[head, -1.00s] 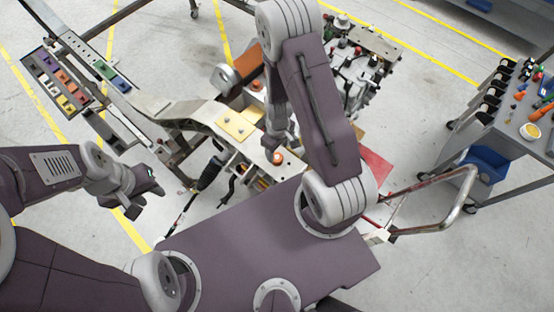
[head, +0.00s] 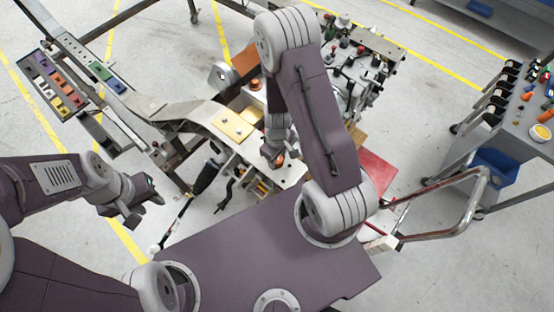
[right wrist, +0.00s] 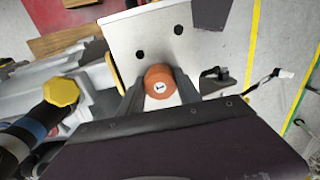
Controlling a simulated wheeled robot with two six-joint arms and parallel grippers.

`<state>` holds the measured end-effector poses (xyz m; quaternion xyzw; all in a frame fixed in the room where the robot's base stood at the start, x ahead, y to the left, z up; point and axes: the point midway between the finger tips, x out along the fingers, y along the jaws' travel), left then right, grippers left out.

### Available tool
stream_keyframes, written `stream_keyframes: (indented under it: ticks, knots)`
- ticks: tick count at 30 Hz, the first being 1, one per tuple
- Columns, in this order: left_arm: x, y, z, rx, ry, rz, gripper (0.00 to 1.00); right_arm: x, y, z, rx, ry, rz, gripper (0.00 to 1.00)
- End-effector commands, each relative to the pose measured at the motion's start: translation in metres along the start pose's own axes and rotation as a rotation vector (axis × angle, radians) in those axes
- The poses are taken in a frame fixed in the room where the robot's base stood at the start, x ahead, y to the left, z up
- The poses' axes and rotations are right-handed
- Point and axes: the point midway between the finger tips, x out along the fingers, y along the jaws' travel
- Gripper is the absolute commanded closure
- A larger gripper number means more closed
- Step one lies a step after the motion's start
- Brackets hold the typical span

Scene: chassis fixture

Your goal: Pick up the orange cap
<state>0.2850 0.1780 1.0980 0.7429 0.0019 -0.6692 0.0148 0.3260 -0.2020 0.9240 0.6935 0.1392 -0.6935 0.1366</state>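The orange cap (right wrist: 160,82) is a round orange piece with a small white-and-dark mark on top, sitting on a pale metal plate (right wrist: 150,35) with dark holes. In the head view the cap (head: 279,160) shows only partly, beneath my right gripper. My right gripper (right wrist: 160,88) points down at it, one finger on each side. The fingers look open around the cap, very close to its sides; contact is not clear. My left gripper (head: 142,194) is away to the left over the floor, holding nothing visible; its finger gap is unclear.
A yellow knob (right wrist: 61,91) stands left of my right gripper in the wrist view. Another orange cap (head: 255,84) sits further back on the chassis. A tray of coloured parts (head: 55,85) is at far left. A tool cart (head: 520,150) stands at right.

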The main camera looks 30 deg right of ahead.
Motion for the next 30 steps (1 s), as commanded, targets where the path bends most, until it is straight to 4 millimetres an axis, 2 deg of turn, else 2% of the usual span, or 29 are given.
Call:
stream_keyframes:
  ticks: [16, 20, 25, 26, 27, 30]
  knots:
    - [-0.004, 0.000, 0.000, 0.000, 0.000, 0.000, 0.64, -0.004, 0.000, 0.000, 0.000, 0.000, 0.000, 1.00]
    - [-0.020, 0.000, -0.002, 0.000, 0.000, 0.000, 0.64, -0.020, 0.000, 0.000, 0.001, 0.000, 0.000, 1.00]
    - [-0.052, 0.001, -0.005, 0.000, 0.000, 0.000, 0.64, -0.053, 0.000, 0.000, -0.001, 0.000, 0.000, 1.00]
    - [-0.035, 0.001, -0.004, 0.000, 0.002, 0.000, 0.64, -0.044, 0.000, 0.006, 0.002, 0.001, 0.000, 1.00]
    - [-0.028, 0.001, -0.003, 0.000, 0.001, 0.000, 0.64, -0.044, 0.001, 0.012, 0.003, 0.002, 0.001, 1.00]
    - [-0.021, 0.000, -0.002, 0.000, -0.001, 0.000, 0.64, -0.055, 0.000, 0.029, 0.003, 0.002, 0.001, 1.00]
